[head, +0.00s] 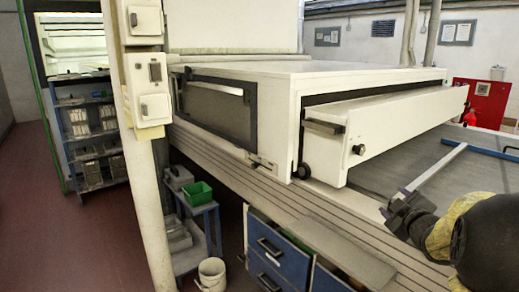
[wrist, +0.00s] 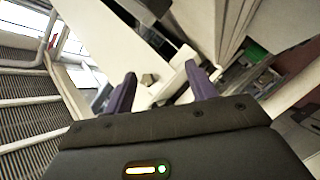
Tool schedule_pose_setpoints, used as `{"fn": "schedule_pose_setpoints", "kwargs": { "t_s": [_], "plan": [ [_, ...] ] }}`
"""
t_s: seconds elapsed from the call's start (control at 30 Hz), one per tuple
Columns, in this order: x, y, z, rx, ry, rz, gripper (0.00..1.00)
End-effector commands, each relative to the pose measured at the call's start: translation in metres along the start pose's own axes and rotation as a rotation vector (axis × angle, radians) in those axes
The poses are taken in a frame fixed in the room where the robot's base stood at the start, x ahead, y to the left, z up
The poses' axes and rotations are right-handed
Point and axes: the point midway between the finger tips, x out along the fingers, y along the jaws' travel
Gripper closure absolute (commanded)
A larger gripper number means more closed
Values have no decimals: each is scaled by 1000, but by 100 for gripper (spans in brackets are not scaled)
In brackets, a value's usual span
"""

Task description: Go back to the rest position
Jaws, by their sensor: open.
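My gripper (head: 392,208) is at the lower right of the head view, in front of the white curing tunnel (head: 385,73) and over the edge of the bench. In the wrist view its two purple fingers (wrist: 162,88) stand wide apart. Nothing is held between them; pale machine parts show beyond the gap. The tunnel's raised white flap (head: 400,125) is up and to the left of my gripper. A pale bar (head: 437,168) joined to a blue rail (head: 490,152) runs up from behind my gripper; I cannot tell whether they touch. No rest position marker shows.
A grooved bench edge (head: 300,205) runs below the tunnel, over blue drawers (head: 283,258), some of them pulled out. A white post (head: 150,190) with switch boxes stands at left. A trolley with a green bin (head: 197,194) and a white bucket (head: 212,273) are beneath. Red floor (head: 50,240) at left is clear.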

Motion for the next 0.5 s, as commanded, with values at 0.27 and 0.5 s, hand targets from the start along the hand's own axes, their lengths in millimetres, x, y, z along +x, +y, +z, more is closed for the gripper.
{"fn": "schedule_pose_setpoints", "kwargs": {
  "t_s": [0.27,0.5],
  "plan": [
    [-40,-129,3,387,-381,-209,44],
    [-116,-234,4,625,-725,-403,44]
  ]
}}
